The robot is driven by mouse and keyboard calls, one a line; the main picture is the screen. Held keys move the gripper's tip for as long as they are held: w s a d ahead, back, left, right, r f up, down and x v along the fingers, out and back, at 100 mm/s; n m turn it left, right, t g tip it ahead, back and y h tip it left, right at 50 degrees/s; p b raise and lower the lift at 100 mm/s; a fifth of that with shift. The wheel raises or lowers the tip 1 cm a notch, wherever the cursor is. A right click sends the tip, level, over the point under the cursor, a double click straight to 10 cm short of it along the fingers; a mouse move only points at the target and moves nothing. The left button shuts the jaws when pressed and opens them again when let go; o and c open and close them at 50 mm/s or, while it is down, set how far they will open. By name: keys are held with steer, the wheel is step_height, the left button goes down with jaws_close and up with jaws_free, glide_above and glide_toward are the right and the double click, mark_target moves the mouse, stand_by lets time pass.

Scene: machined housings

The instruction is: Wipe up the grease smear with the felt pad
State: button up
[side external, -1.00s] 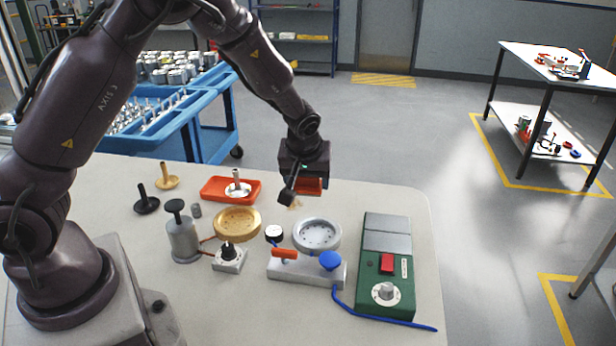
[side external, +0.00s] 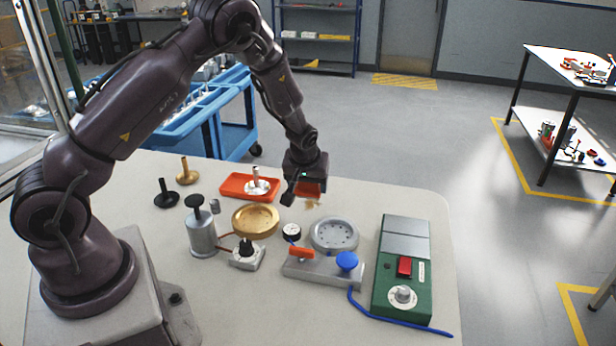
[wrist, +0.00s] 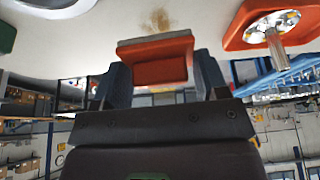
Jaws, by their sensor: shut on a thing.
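My gripper (side external: 308,184) is shut on the felt pad (side external: 309,189), an orange block with a grey felt layer. The pad also shows between the fingers in the wrist view (wrist: 158,62). The grease smear (wrist: 160,18) is a brown, speckled patch on the pale bench top, just beyond the pad's felt edge in the wrist view. In the side external view the smear (side external: 313,204) shows just below the pad, partly hidden by it. The pad appears a little above the bench; I cannot tell whether it touches.
An orange tray (side external: 232,188) with a metal valve-like part stands left of my gripper. A brass dish (side external: 255,221), a grey round flange (side external: 334,235), a small black-topped gauge (side external: 291,232) and a green control box (side external: 388,285) stand nearer the camera. The bench right of the gripper is clear.

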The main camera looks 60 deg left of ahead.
mark_target(308, 191)
steer(key=shift+f, duration=2)
steer(key=shift+x, duration=1.2)
steer(key=shift+c, duration=0.3)
steer(key=shift+w+a, duration=2.35)
steer(key=shift+w, duration=0.05)
steer(key=shift+s+d, duration=2.45)
steer(key=shift+d, duration=0.05)
steer(key=v, duration=0.2)
steer(key=shift+a+r, duration=0.1)
steer(key=shift+r, duration=3.15)
